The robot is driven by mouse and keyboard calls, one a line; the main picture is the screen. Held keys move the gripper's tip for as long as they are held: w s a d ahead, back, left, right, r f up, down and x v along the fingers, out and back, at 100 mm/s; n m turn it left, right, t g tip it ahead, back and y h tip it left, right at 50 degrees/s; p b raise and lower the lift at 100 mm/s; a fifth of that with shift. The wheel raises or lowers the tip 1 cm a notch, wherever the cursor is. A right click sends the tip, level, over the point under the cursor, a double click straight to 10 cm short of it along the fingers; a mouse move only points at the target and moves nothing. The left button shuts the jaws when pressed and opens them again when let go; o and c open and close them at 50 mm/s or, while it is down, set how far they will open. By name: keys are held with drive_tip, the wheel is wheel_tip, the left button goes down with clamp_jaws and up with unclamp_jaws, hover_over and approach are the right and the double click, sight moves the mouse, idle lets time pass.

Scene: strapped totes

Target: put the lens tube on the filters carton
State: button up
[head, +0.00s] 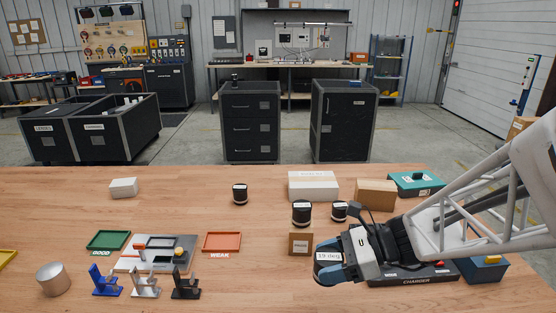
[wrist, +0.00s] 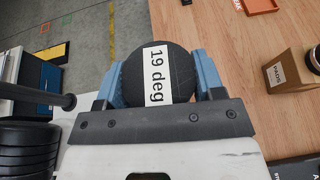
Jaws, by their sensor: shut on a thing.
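My gripper (head: 332,270) is shut on a black lens tube (head: 328,256) with a white label. In the wrist view the tube (wrist: 178,62) sits between the two blue fingers, and its label reads "19 deg". My gripper is above the front of the bench, right of the small brown carton (head: 300,243). In the wrist view that carton's (wrist: 290,78) label reads "PADS". A white carton (head: 313,187) with a label too small to read stands farther back, and a wider brown carton (head: 375,195) is to its right. I cannot tell which carton is marked filters.
Similar dark tubes stand at the middle (head: 240,194), behind the small carton (head: 301,213) and right of that (head: 339,211). A charger (head: 415,275) lies beneath my arm. Green (head: 109,241) and orange (head: 222,242) trays are left.

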drive_tip(key=w+d+f+m+t+h, duration=0.1)
drive_tip(key=w+d+m+t+h, duration=0.2)
drive_tip(key=w, duration=1.9)
drive_tip(key=w+d+m+t+h, duration=0.1)
drive_tip(key=w+d+m+t, duration=0.35)
drive_tip(key=w, duration=1.75)
drive_tip(key=shift+m+t, duration=0.35)
drive_tip(key=shift+t, duration=0.2)
drive_tip(key=shift+a+f, duration=0.25)
drive_tip(key=shift+f, duration=0.55)
drive_tip(key=shift+a+f, duration=0.3)
drive_tip(key=shift+f, duration=0.55)
drive_tip(key=shift+a+f, duration=0.25)
drive_tip(key=shift+f, duration=0.55)
drive_tip(key=shift+w, duration=0.15)
hover_over(312, 179)
drive_tip(key=shift+w+d+f, duration=0.1)
drive_tip(key=shift+w+f, duration=0.05)
drive_tip(key=shift+f, duration=0.55)
drive_tip(key=shift+f, duration=0.15)
drive_tip(key=shift+f, duration=1.6)
